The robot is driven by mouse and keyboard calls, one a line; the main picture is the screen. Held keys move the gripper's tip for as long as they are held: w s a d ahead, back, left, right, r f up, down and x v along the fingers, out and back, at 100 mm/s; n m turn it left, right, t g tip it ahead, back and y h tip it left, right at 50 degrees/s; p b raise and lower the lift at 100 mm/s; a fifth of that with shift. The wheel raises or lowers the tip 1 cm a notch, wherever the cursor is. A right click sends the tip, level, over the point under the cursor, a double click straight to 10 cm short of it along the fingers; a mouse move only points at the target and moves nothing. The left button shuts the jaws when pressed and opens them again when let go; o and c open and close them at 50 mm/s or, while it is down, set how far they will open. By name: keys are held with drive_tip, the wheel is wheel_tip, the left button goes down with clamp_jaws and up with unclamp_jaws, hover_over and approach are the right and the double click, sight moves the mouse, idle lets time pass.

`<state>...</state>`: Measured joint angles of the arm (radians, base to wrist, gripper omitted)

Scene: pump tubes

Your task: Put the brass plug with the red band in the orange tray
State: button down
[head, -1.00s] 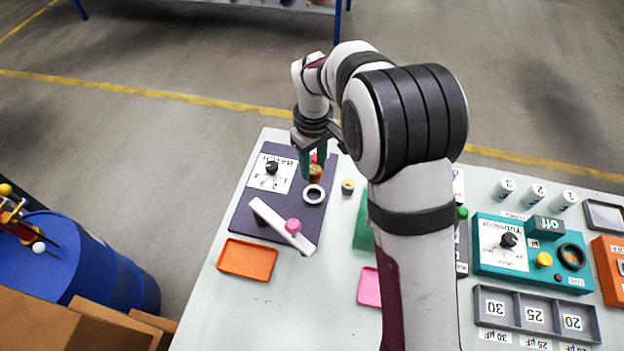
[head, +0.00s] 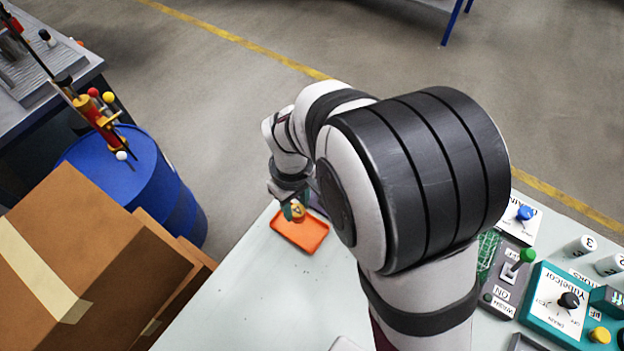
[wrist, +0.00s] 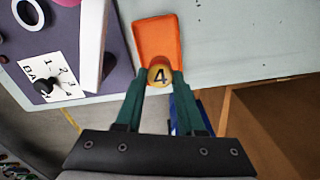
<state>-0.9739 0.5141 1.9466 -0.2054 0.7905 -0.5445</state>
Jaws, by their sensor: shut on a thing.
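My gripper (head: 297,203) is shut on a brass plug (head: 298,213), which also shows between the green fingertips in the wrist view (wrist: 160,76). The plug's end face carries a black 4. I cannot clearly make out a red band on it. The orange tray (head: 302,240) lies on the table's far left part. The plug overlaps the far edge of the tray in the head view, and one end of it in the wrist view. How high the plug is above the tray is hard to tell. The tray (wrist: 157,35) looks empty where I see it.
The dark panel (wrist: 100,60) with a white dial plate, a pale ring and a white bar lies beside the tray in the wrist view. Cardboard boxes (head: 85,260) and a blue drum (head: 140,185) stand left of the table. The table in front of the tray is clear.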

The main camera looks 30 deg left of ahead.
wheel_tip(320, 180, down, 6)
drive_tip(key=shift+r, duration=0.1)
drive_tip(key=c, duration=0.5)
unclamp_jaws()
drive_tip(key=shift+f, duration=0.2)
